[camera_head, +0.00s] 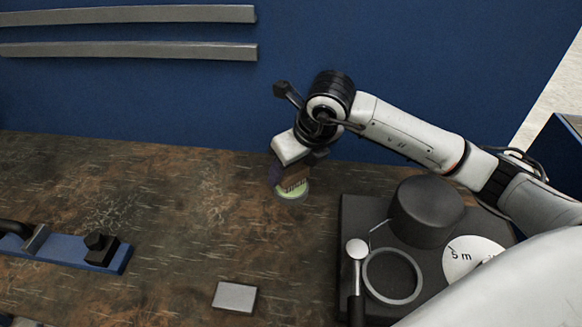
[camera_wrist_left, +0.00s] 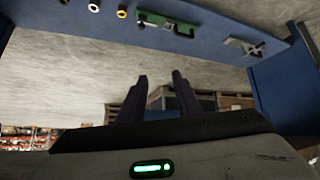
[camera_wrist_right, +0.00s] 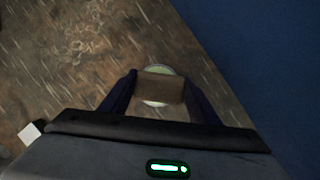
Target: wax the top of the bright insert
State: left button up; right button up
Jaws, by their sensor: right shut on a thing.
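My right gripper (camera_head: 283,172) is shut on a brown block (camera_head: 294,178), which looks like a brush with a pale bristle-like edge. The block also shows between the fingers in the right wrist view (camera_wrist_right: 160,87). It is over a small round tin (camera_head: 291,194) with pale green contents; I cannot tell whether they touch. A bright grey rectangular plate (camera_head: 234,297), apparently the insert, lies flat on the table at front centre. It seems to show at the left of the right wrist view (camera_wrist_right: 31,133). My left gripper (camera_wrist_left: 158,84) is open and empty.
A dark tray (camera_head: 352,213) at right holds a black cylinder (camera_head: 427,208), a ring (camera_head: 392,275), a marked white disc (camera_head: 472,258) and a ball-ended tool (camera_head: 357,250). A blue bar with black fittings (camera_head: 65,251) lies left. The table (camera_head: 170,215) between is clear.

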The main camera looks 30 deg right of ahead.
jog(key=shift+f+b, duration=0.35)
jog(key=shift+f, duration=0.1)
jog(key=shift+s+f, duration=0.1)
jog(key=shift+f, duration=0.05)
dwell(1.6)
jog(key=shift+r+p, duration=1.2)
jog(key=shift+r, duration=2.45)
